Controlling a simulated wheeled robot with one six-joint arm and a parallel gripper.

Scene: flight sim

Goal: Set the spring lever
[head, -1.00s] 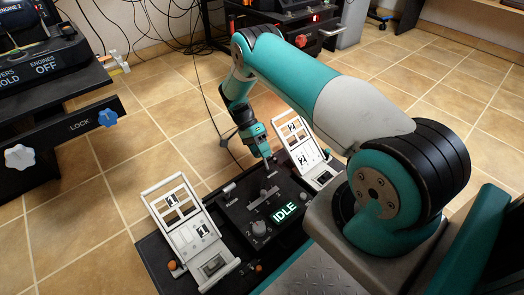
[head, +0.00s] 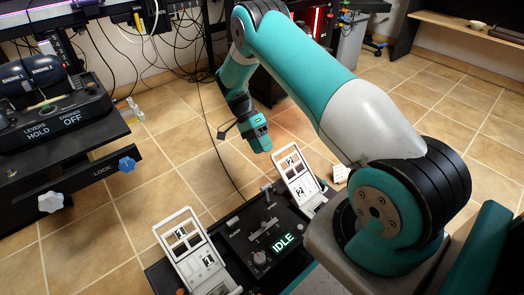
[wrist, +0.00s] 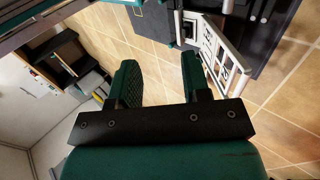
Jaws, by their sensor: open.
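A black control panel (head: 236,238) with a green IDLE display (head: 283,243) lies low in front of me in the head view. It carries a grey knob (head: 259,257) and small grey lever-like parts (head: 264,229); I cannot tell which is the spring lever. White hinged frames marked 1 (head: 192,250) and 2 (head: 296,178) stand tilted up on either side. My gripper (head: 264,148) hangs above and beyond the panel's far edge, apart from it. In the wrist view its two green fingers (wrist: 160,85) are spread, with only floor between them.
A black console (head: 62,120) reading LEVERS HOLD and ENGINES OFF stands at left, with blue (head: 127,165) and white (head: 50,202) knobs on the table edge below. Cables hang behind my arm. Tiled floor (head: 165,150) is open between console and panel.

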